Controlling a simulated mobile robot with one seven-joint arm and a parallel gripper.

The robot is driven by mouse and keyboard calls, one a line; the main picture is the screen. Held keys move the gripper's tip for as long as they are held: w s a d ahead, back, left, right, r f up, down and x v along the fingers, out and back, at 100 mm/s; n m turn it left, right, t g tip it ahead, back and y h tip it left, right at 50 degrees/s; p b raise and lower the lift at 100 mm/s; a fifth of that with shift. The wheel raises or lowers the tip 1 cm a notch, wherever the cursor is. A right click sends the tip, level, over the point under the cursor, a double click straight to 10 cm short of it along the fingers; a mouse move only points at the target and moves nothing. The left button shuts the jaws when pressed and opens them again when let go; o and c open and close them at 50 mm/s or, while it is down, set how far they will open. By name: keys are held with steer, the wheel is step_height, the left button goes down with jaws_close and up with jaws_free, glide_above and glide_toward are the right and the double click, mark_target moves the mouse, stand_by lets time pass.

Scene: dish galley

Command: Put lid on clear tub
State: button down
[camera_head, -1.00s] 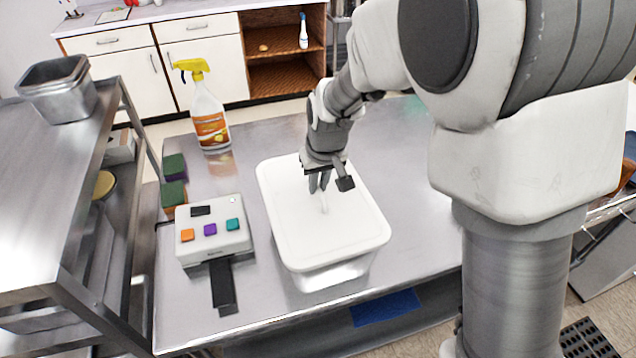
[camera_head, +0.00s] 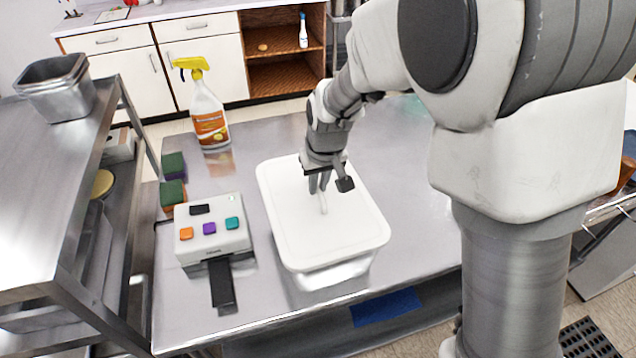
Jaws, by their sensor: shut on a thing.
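The white lid (camera_head: 335,227) lies over the top of the clear tub (camera_head: 335,275) on the steel table. The tub's front wall shows below the lid's near edge; the rest of the tub is hidden under the lid. I cannot tell whether the lid is seated all round. My gripper (camera_head: 322,190) points down at the far half of the lid and is shut on the lid's small raised handle (camera_head: 323,204).
A device with coloured buttons (camera_head: 212,228) stands left of the tub. A spray bottle (camera_head: 208,115) and sponges (camera_head: 173,180) stand farther back. A steel rack (camera_head: 50,180) is at far left. The table (camera_head: 400,180) is bare right of the tub.

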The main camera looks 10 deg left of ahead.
steer(key=shift+f+b, duration=0.3)
steer(key=shift+f, duration=0.15)
stand_by(0.5)
steer(key=c, duration=0.8)
jaws_free()
steer(key=shift+r+p, duration=2.4)
steer(key=shift+r, duration=1.15)
steer(key=shift+r, duration=0.1)
